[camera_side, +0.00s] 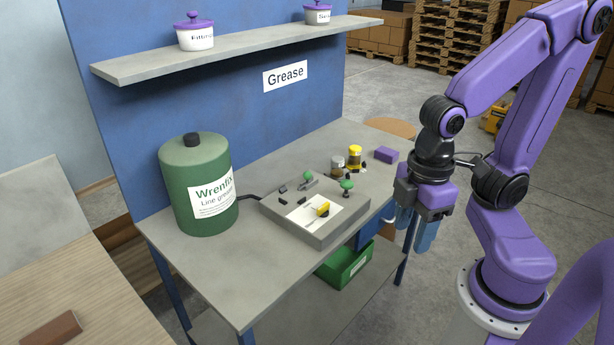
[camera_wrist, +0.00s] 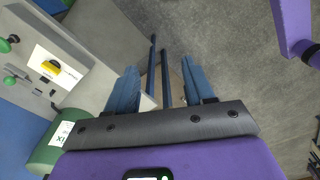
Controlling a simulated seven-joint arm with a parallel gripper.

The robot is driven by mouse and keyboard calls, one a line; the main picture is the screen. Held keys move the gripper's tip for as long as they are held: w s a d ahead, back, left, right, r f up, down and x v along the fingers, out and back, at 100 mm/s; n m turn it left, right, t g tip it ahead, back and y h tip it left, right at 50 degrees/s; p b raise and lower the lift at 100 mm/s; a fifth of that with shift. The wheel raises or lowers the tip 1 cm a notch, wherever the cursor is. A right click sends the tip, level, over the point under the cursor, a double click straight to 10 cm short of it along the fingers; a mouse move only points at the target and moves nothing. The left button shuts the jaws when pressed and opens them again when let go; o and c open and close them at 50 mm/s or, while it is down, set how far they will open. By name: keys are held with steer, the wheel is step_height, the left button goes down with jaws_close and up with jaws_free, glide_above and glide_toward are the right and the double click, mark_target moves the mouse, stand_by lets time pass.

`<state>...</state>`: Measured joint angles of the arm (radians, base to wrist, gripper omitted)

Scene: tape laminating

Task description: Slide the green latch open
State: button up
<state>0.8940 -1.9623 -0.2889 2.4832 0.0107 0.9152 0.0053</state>
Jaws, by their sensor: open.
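A grey control box (camera_side: 340,233) lies on the workbench, with two green-knobbed parts on top. One green knob (camera_side: 307,176) sits beside a small metal bar at the back; a wider green knob (camera_side: 347,185) stands on a short stem near the right edge. I cannot tell for certain which is the latch. In the wrist view a green knob (camera_wrist: 5,46) shows at the left edge. My gripper (camera_side: 413,232) is open and empty, pointing down off the bench's right end, well apart from the box. Its blue fingers also show in the wrist view (camera_wrist: 160,68).
A yellow switch (camera_side: 323,208) sits on the box's white plate. A green grease drum (camera_side: 180,180) stands left of it. Two small jars, one yellow-topped (camera_side: 354,158), and a purple block (camera_side: 387,154) lie behind. A shelf (camera_side: 240,48) overhangs the back. The bench front is clear.

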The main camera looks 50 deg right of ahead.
steer(key=w+d+r+m+y, duration=0.2)
steer(key=w+m, duration=0.9)
steer(key=w, duration=1)
steer(key=w+d+m+t, duration=0.1)
steer(key=w+d+m, duration=0.5)
steer(key=d, duration=0.5)
steer(key=w+d+m+t, duration=0.2)
steer(key=w+d+m, duration=0.2)
steer(key=w+d, duration=0.5)
steer(key=shift+y, duration=0.3)
steer(key=x, duration=1.1)
steer(key=s+d+x, duration=0.1)
steer(key=x, duration=0.5)
steer(key=shift+f, duration=0.4)
